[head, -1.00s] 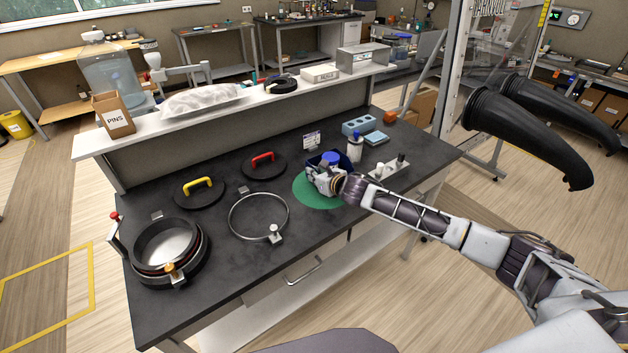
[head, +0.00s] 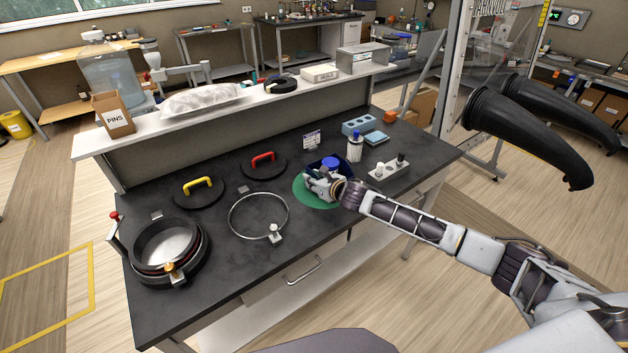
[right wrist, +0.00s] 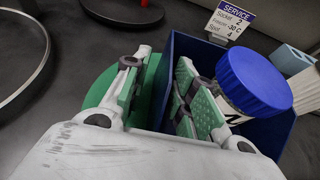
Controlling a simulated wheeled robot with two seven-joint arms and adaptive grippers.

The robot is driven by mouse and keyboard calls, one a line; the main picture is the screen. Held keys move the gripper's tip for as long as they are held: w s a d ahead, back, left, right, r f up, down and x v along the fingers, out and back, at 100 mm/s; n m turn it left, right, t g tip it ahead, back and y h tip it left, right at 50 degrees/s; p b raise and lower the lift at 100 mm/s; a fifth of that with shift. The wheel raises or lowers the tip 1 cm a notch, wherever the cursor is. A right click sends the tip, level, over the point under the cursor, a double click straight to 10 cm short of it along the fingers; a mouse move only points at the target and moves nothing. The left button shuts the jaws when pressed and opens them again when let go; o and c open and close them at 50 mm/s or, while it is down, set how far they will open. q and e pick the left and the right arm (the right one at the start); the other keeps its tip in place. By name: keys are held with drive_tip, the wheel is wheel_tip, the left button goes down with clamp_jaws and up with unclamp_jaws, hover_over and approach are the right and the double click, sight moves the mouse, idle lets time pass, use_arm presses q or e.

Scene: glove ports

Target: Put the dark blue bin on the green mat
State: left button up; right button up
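A jar with a blue lid (right wrist: 254,78) is inside the bin; the lid also shows in the head view (head: 330,163). My right gripper (right wrist: 160,88) is open across the bin's near left wall, one finger outside and one inside. Green mat shows between the outer finger and the wall. My left gripper is not in view.
A metal ring (head: 232,222), black lids with red (head: 263,160) and yellow handles (head: 198,186), and a round port (head: 165,248) lie left.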

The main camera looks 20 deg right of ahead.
drive_tip(key=shift+r, duration=0.15)
drive_tip(key=shift+v, duration=5.95)
drive_tip(key=shift+s, duration=0.1)
drive_tip(key=shift+s, duration=0.15)
